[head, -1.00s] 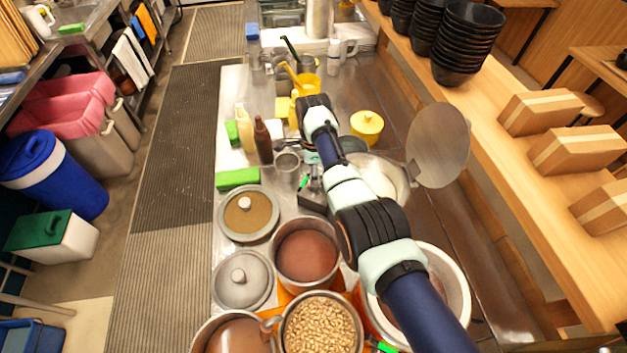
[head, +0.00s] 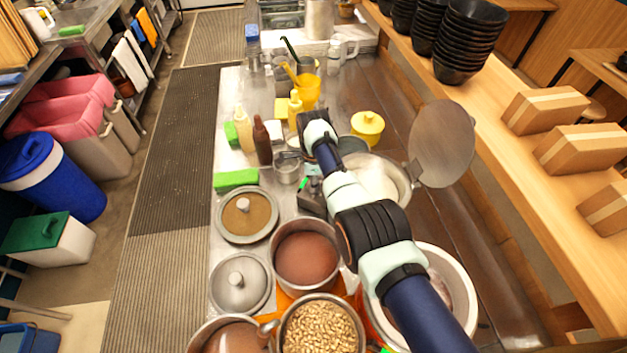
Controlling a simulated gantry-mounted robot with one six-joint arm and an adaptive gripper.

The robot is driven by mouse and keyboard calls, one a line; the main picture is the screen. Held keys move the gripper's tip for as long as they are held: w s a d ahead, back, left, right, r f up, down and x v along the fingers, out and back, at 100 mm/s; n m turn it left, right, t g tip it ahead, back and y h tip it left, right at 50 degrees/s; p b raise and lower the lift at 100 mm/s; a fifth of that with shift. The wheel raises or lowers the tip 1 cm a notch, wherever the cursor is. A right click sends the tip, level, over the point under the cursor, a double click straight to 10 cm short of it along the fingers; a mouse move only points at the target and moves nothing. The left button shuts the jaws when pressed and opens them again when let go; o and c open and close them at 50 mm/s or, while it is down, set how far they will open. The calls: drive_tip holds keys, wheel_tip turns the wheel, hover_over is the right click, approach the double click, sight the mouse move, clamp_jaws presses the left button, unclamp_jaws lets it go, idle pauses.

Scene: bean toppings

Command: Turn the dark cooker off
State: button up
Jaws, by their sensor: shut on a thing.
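The dark cooker (head: 312,203) is right of centre in the head view. Its dark front part shows with a green mark (head: 302,187), and its white inside (head: 384,182) lies under a raised round lid (head: 441,143). My arm crosses over the cooker and hides much of it. My gripper (head: 309,160) is at the arm's far end, just beyond the dark front part and beside a metal cup (head: 288,168). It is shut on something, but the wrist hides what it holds. I cannot tell whether it touches the cooker.
Brown and yellow bottles (head: 262,140) stand left of the wrist. A yellow lidded pot (head: 367,126) is to its right. A pot of brown liquid (head: 305,255), a pot of beans (head: 320,328) and a second cooker (head: 465,300) stand nearer.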

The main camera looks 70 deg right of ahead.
drive_tip(key=shift+n, duration=2.9)
drive_tip(key=o, duration=1.2)
drive_tip(key=shift+c, duration=0.2)
drive_tip(key=shift+r, duration=0.1)
wheel_tip(320, 180, up, 12)
